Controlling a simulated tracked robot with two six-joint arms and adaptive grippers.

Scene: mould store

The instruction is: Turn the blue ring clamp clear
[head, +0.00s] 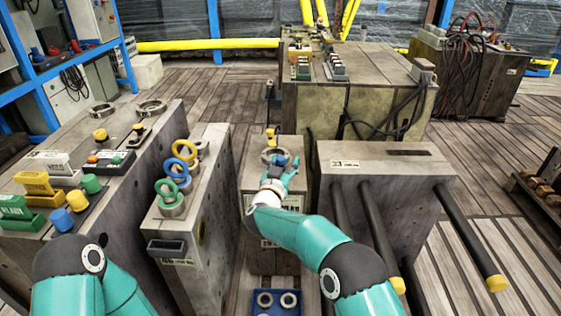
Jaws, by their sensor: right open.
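On the middle block (257,176), a grey ring (268,155) lies around or beside a small blue part (281,159). My right gripper (288,173), with teal fingers, is open just in front of that blue part and partly covers it; I cannot tell if they touch. My left arm is at the lower left; its gripper is out of view.
A blue tray (252,310) with two rings sits at the bottom centre. The right block (385,180) has dark rods with yellow ends sticking out. The left block (130,175) carries yellow, green and blue parts. Wooden floor is clear behind the narrow block.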

